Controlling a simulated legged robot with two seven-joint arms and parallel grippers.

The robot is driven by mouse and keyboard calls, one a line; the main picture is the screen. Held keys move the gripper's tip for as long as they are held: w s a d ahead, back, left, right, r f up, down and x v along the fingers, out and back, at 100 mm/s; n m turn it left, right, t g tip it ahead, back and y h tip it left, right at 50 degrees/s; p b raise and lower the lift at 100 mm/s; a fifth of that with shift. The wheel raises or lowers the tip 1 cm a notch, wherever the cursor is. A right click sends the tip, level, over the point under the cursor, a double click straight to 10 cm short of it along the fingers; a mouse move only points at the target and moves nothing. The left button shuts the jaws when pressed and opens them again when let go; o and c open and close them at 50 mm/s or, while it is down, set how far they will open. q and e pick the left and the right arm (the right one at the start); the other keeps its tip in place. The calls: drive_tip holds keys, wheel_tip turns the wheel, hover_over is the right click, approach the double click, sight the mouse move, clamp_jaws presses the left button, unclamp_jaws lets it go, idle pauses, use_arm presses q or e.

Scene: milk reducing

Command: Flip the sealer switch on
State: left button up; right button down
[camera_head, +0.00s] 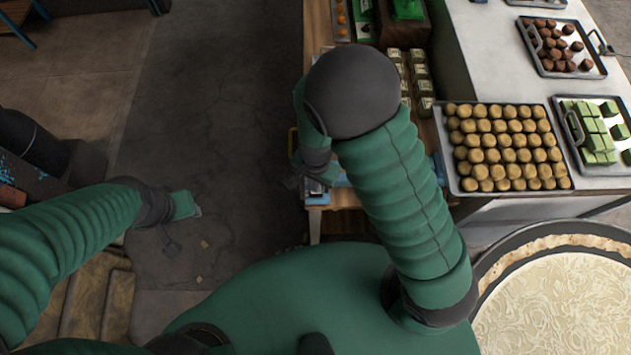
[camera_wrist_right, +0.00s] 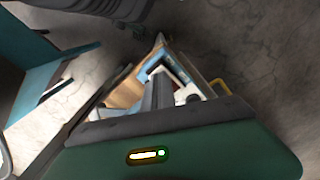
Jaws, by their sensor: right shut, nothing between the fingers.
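A blue and white device, which looks like the sealer (camera_wrist_right: 187,72), sits at the end of a wooden table. In the head view only a blue part of the sealer (camera_head: 316,200) shows beneath my right gripper (camera_head: 303,182). In the wrist view my right gripper (camera_wrist_right: 160,92) is shut and empty, in front of the sealer and overlapping it. I cannot tell whether they touch. The switch cannot be made out. My left gripper (camera_head: 188,207) is over the floor at the left, away from the table; its fingers are not clear.
The wooden table (camera_head: 318,20) runs away from me, partly hidden by my right arm. Small boxes (camera_head: 420,75) stand on it. At the right are a tray of round golden pieces (camera_head: 447,165) and a large round pan (camera_head: 500,262). Floor (camera_head: 220,90) left of the table is open.

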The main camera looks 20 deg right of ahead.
drive_tip(key=shift+f+b, duration=0.4)
drive_tip(key=shift+f, duration=0.25)
drive_tip(key=shift+r, duration=0.1)
wheel_tip(320, 180, up, 7)
drive_tip(key=p, duration=0.7)
